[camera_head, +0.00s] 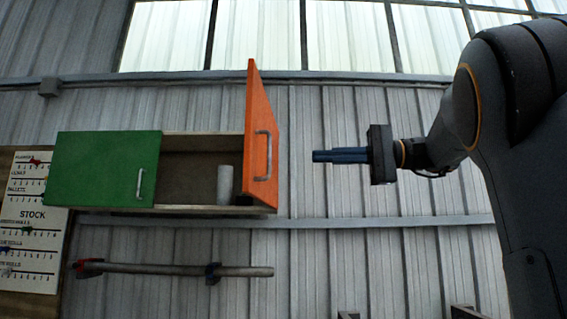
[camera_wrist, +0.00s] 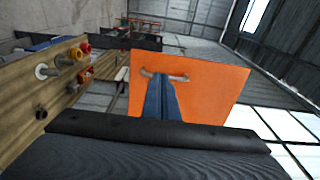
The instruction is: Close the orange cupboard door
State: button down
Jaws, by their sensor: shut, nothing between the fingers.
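The orange cupboard door (camera_head: 258,135) stands open at the right end of the wall cupboard, swung out from it. Its metal handle (camera_head: 263,156) is on its outer face, towards my gripper. My gripper (camera_head: 314,156) is shut and empty, to the right of the door, with a gap between its fingertips and the handle. In the wrist view the orange door (camera_wrist: 205,90) fills the middle, and my blue fingers (camera_wrist: 160,82) overlap its handle (camera_wrist: 178,77). The cupboard (camera_head: 190,165) shows a grey cylinder (camera_head: 225,186) inside, beside the door.
A green door (camera_head: 100,170) covers the cupboard's left part. A stock board (camera_head: 32,225) hangs at the far left. A pipe-like bar (camera_head: 180,269) is on the wall below. The wall right of the orange door is clear around my gripper.

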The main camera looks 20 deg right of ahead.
aim_at(251, 159)
jog(key=p+x, duration=0.3)
jog(key=x, duration=1)
jog(key=shift+w+a, duration=0.15)
jog(key=shift+a, duration=0.2)
